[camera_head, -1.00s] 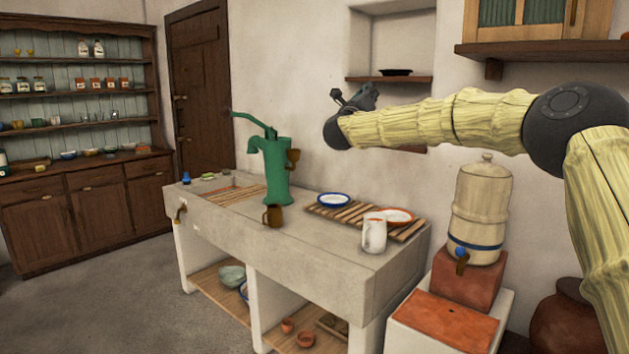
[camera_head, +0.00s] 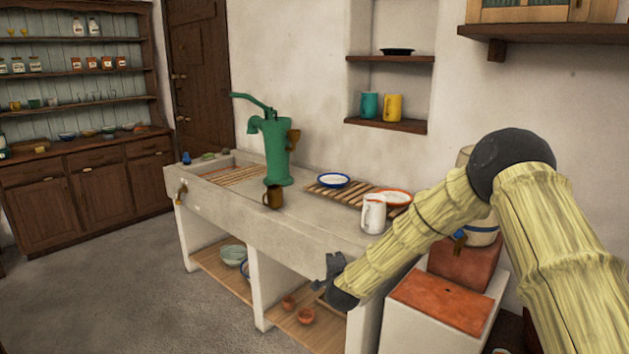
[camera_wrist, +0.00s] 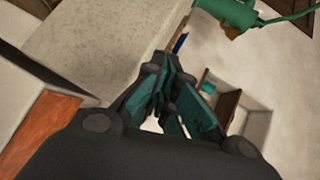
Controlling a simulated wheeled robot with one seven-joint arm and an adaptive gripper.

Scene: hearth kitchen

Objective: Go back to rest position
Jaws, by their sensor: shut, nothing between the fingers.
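My gripper (camera_head: 328,268) is in front of the stone sink counter's near side, low, beside the counter's front face in the head view. My arm bends down to it from the right. In the wrist view the gripper's teal-padded fingers (camera_wrist: 175,95) are closed together with nothing between them. The gripper holds no object, and the nearest tableware, a white mug (camera_head: 374,214), stands apart from it on the counter.
The stone counter (camera_head: 330,235) carries a green hand pump (camera_head: 272,150), a brown mug (camera_head: 273,197) and a slatted rack with plates. A wall niche holds a teal cup (camera_head: 369,105) and a yellow cup (camera_head: 392,108). Open floor (camera_head: 130,290) lies left.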

